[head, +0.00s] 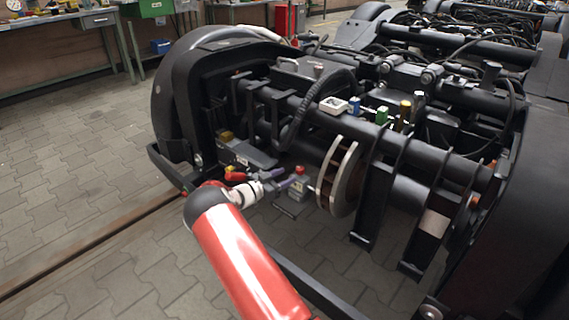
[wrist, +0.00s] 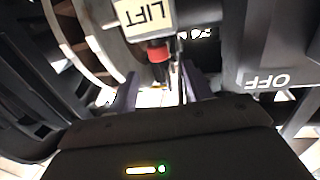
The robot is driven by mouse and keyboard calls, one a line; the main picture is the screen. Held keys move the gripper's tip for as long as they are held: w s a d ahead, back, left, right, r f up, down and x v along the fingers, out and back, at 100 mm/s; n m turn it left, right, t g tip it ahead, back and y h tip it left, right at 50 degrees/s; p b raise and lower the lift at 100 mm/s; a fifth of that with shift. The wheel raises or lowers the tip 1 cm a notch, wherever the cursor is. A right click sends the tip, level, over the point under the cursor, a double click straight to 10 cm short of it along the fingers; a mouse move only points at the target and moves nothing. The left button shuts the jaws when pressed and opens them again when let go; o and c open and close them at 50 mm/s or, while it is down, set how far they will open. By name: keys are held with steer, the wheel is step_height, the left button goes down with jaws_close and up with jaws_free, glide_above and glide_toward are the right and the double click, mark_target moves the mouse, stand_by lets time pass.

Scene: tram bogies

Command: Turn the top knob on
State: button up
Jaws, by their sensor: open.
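A small grey box with a red knob (head: 300,170) on top sits low beside the brake disc in the head view. In the wrist view a red knob (wrist: 157,53) shows just below a pale label reading LIFT. My gripper (head: 284,180) is open, with its purple fingers close to the left side of the grey box. In the wrist view my gripper (wrist: 163,86) has its fingertips to either side below the red knob, with nothing clearly between them. A dark panel marked OFF (wrist: 266,80) is at the right. I cannot tell which knob is the top one.
The brake disc (head: 340,178) stands just right of the grey box. The dark bogie frame (head: 180,95) and its beams surround the gripper closely. Small coloured blocks, including a green one (head: 382,115), sit on the upper beam. The paved floor (head: 80,170) at left is clear.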

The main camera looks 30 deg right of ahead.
mark_target(297, 172)
steer(key=d, duration=0.5)
steer(key=w+d, duration=0.1)
steer(key=d, duration=0.1)
steer(key=shift+w+d+f, duration=0.1)
steer(key=shift+d+f, duration=0.25)
steer(key=shift+c, duration=0.2)
steer(key=c, duration=0.9)
